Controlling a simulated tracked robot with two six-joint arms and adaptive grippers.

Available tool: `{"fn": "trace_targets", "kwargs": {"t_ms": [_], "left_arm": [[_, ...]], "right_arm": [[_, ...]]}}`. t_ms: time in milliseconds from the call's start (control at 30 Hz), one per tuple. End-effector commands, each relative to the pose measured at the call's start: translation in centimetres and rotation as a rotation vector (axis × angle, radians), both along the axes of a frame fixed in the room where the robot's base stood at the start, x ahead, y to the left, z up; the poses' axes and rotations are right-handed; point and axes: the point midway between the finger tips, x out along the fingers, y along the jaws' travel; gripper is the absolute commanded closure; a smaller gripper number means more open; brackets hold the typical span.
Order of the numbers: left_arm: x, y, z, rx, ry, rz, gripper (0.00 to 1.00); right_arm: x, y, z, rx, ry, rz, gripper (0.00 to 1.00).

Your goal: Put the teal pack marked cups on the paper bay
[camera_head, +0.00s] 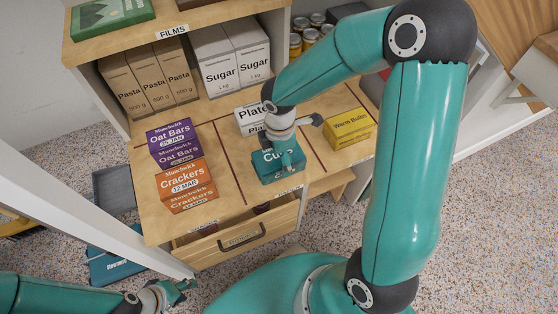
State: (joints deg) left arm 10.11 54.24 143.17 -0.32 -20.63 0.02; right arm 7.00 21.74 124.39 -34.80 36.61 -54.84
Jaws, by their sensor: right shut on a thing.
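The teal pack marked Cups (270,172) is at the front of the middle bay (236,178) of the wooden counter, between two dark dividing lines. My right gripper (284,158) comes down from above and is shut on it, hiding part of its top. I cannot tell whether the pack rests on the wood or hangs just above it. A white pack marked Plates (251,117) stands behind it in the same bay. The label on the front edge (289,190) is too small to read. My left gripper (181,289) is low at the left, away from the counter; its jaw opening is unclear.
Purple Oat Bars (172,141) and orange Crackers (186,184) stand in the left bay, a yellow Warm Bulbs pack (348,128) in the right bay. Pasta (146,82) and Sugar (220,63) stand behind. A drawer (235,240) below is partly open.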

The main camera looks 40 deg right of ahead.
Motion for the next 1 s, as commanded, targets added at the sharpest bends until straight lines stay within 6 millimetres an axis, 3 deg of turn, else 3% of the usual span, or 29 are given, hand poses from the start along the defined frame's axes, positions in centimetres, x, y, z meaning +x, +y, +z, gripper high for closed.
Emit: {"fn": "trace_targets", "kwargs": {"t_ms": [100, 467, 500, 567, 1000], "left_arm": [[0.00, -0.01, -0.75, 0.000, 0.000, 0.000, 0.60], [0.00, 0.00, -0.94, 0.000, 0.000, 0.000, 0.60], [-0.01, 0.00, -0.79, 0.000, 0.000, 0.000, 0.60], [0.00, 0.00, -0.77, 0.000, 0.000, 0.000, 0.60], [0.00, 0.00, -0.41, 0.000, 0.000, 0.000, 0.60]], "right_arm": [[-0.01, -0.01, -1.55, 0.000, 0.000, 0.000, 0.58], [0.00, 0.03, -1.84, 0.001, 0.000, 0.000, 0.58], [0.00, 0.03, -1.69, 0.000, 0.000, 0.000, 0.11], [0.00, 0.04, -1.68, 0.000, 0.000, 0.000, 0.01], [0.02, 0.02, -1.18, 0.001, -0.001, 0.000, 0.00]]}}
